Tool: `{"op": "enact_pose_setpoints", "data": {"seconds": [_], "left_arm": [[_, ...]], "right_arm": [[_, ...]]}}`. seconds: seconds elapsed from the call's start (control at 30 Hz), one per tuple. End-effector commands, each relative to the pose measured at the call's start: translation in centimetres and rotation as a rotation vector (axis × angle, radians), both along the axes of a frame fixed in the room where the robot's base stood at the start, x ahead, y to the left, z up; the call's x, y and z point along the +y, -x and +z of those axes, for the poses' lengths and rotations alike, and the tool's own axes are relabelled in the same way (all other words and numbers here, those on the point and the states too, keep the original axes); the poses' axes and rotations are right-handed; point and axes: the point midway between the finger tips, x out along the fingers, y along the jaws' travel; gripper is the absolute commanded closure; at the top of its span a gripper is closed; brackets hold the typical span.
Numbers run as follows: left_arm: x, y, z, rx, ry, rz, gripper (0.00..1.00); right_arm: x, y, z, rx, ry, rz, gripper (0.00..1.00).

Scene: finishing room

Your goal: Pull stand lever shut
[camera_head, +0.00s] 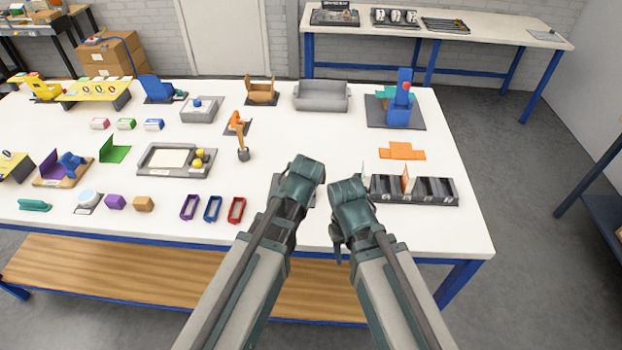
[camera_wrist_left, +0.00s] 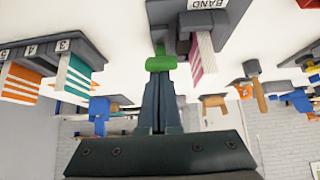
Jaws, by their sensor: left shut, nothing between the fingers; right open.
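A dark grey stand (camera_wrist_left: 175,15) labelled BAND shows in the left wrist view. A green lever handle (camera_wrist_left: 160,63) is in front of it. The shut fingers of my left gripper (camera_wrist_left: 160,85) reach up to this handle with nothing held between them; whether they touch it I cannot tell. In the head view my left gripper (camera_head: 303,175) hides most of the stand, leaving a grey edge (camera_head: 277,183) visible. My right gripper (camera_head: 345,200) is open to its right, over the front of the table; its fingertips are mostly hidden.
A slotted rack (camera_head: 432,192) with upright cards is right of my grippers. Red, blue and purple trays (camera_head: 236,210) lie left. An orange lever fixture (camera_head: 239,130) and blue press (camera_head: 398,108) stand farther back. The white table (camera_head: 300,140) is clear behind my grippers.

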Motion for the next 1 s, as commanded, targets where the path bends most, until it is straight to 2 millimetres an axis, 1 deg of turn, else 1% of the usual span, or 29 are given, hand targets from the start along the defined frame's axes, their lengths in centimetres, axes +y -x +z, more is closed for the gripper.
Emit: {"op": "enact_pose_setpoints", "data": {"seconds": [0.2,0.73,0.87,1.0], "left_arm": [[0.0,0.4,-0.4,0.011,0.001,0.002,1.00],[-0.1,0.6,-0.5,0.013,0.005,0.000,1.00],[-0.1,0.3,-0.2,0.011,0.004,-0.001,1.00],[-0.1,-0.6,0.7,0.007,0.004,-0.001,1.00]], "right_arm": [[0.0,0.0,-0.3,0.000,0.000,0.000,0.50],[0.0,0.0,-0.3,0.000,0.000,0.000,0.50],[0.0,0.0,0.0,0.000,0.000,0.000,0.50],[0.0,0.0,0.8,0.000,0.000,0.000,0.50]]}}
